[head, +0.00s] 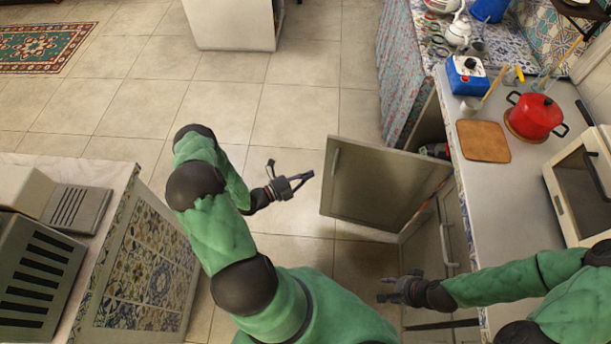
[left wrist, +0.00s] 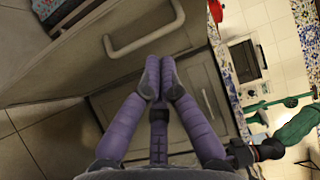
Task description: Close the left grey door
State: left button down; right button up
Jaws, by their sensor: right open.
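The grey door (head: 385,185) stands wide open, sticking out from the cabinet under the counter. Its bar handle (head: 336,162) is near its free edge; the handle (left wrist: 145,32) also shows at the top of the left wrist view. My left gripper (head: 300,181) is just left of the door's free edge, apart from it in the head view. In the left wrist view its fingertips (left wrist: 160,75) are together with nothing visible between them, below the handle in the picture. My right gripper (head: 386,288) is open and empty, below the door in the picture, near the cabinet front.
A second cabinet handle (head: 447,245) is right of the open door. The counter holds a red pot (head: 536,116), a wooden board (head: 483,141) and a white oven (head: 580,185). A tiled cabinet (head: 150,265) stands at left. The floor (head: 290,115) beyond the door is clear.

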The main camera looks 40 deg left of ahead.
aim_at(326, 158)
pick_arm(q)
jog(key=shift+w+d+b, duration=0.25)
jog(key=shift+w+b, duration=0.1)
jog(key=shift+w, duration=1.3)
jog(key=shift+w+d+b, duration=0.25)
jog(key=shift+w+b, duration=0.15)
jog(key=shift+w, duration=1.2)
jog(key=shift+w+d+b, duration=0.25)
jog(key=shift+w+b, duration=0.1)
jog(key=shift+w, duration=1.3)
